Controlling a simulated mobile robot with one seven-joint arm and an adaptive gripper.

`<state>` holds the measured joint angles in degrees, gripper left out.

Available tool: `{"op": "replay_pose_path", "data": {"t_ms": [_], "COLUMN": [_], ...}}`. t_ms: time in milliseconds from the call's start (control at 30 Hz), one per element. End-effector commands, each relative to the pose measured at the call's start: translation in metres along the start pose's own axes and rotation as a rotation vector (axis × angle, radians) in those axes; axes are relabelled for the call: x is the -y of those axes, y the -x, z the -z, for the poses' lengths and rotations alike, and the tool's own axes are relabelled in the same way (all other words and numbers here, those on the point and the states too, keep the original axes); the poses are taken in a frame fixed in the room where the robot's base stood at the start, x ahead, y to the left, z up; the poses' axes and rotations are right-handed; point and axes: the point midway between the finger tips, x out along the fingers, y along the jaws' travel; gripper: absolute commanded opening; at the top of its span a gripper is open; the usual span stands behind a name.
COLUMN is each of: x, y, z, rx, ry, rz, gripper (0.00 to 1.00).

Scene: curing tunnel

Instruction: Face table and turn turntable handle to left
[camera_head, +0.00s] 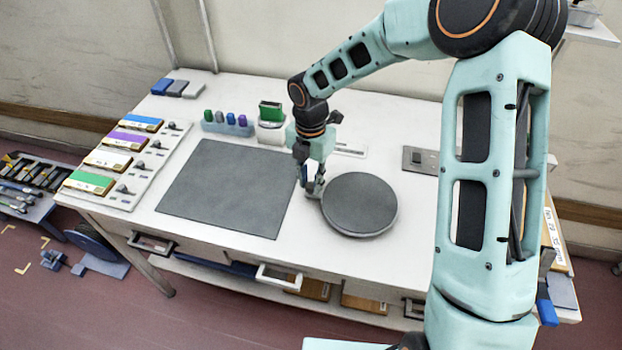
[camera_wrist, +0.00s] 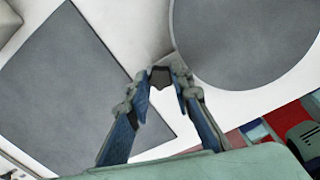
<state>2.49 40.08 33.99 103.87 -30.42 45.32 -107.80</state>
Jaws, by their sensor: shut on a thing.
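The round grey turntable (camera_head: 360,205) sits on the white table (camera_head: 380,262), right of a square grey mat (camera_head: 226,188). My gripper (camera_head: 314,190) is at the turntable's left edge and points down. In the wrist view my gripper (camera_wrist: 160,77) is shut on a small dark handle (camera_wrist: 160,76) between its fingertips. The turntable (camera_wrist: 245,40) is at the upper right in that view, and the mat (camera_wrist: 70,95) is at the left. In the head view my gripper hides most of the handle.
A rack of small coloured bottles (camera_head: 228,123) and a green-topped box (camera_head: 271,113) stand behind the mat. A board with coloured boxes (camera_head: 122,165) lies at the left. An open drawer (camera_head: 278,277) projects from the table front. A grey switch plate (camera_head: 420,160) is at the right.

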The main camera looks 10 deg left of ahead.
Motion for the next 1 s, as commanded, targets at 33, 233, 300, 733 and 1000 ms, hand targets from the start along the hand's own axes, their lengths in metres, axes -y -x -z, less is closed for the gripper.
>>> {"op": "replay_pose_path", "data": {"t_ms": [33,233,300,733,1000], "x": [-0.001,0.000,0.000,0.000,0.000], "y": [0.000,0.000,0.000,0.015,0.071], "z": [0.002,0.002,0.002,0.000,-0.001], "rx": [-0.002,-0.002,-0.002,0.001,0.002], "ry": [0.005,0.004,0.003,0.000,-0.001], "rz": [0.001,0.002,0.002,-0.001,-0.001], "gripper": [0.00,0.32,0.38,0.38,0.38]}}
